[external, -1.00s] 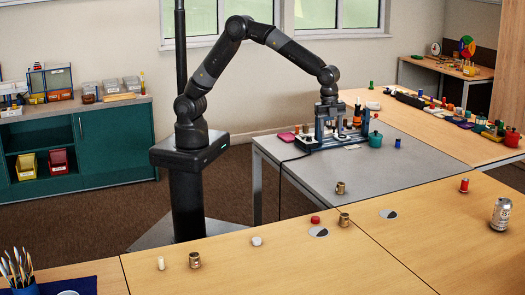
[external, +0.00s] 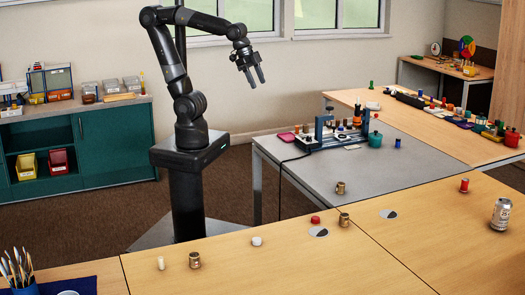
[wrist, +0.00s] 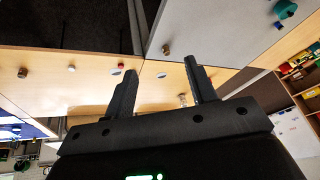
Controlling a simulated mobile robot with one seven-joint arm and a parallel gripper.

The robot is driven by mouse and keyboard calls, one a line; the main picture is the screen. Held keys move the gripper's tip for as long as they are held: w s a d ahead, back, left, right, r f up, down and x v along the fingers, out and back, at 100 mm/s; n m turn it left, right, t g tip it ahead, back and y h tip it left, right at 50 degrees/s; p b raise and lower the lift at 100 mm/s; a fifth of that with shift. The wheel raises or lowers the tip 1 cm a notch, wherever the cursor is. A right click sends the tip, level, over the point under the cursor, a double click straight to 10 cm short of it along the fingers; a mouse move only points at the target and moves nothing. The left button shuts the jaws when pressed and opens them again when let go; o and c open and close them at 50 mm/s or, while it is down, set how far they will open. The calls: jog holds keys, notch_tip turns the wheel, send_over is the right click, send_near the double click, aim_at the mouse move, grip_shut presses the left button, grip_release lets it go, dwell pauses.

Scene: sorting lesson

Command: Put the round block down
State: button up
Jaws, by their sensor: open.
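My gripper (external: 256,84) is open and raised in the air, left of and above the grey table. Its two fingers also show apart in the wrist view (wrist: 160,84), with nothing between them. I cannot tell for sure which piece is the round block. A small red round piece (external: 315,219) lies on the wooden table beside a black-and-white disc (external: 318,232). A white round piece (external: 257,241) lies to its left. A blue-framed fixture (external: 328,137) with several small pieces stands on the grey table (external: 375,170), well away from my gripper.
Brass cylinders stand on the wooden table (external: 195,260) and on the grey table (external: 340,188). A green pot (external: 375,139) and a blue cylinder (external: 397,143) are right of the fixture. A can (external: 501,214) stands at the far right. The air around my gripper is clear.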

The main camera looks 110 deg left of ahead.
jog(key=s+f+n, duration=0.2)
jog(key=s, duration=0.5)
jog(key=shift+a+t, duration=0.2)
jog(key=shift+t, duration=0.2)
jog(key=shift+o, duration=0.6)
jog(key=shift+w, duration=0.1)
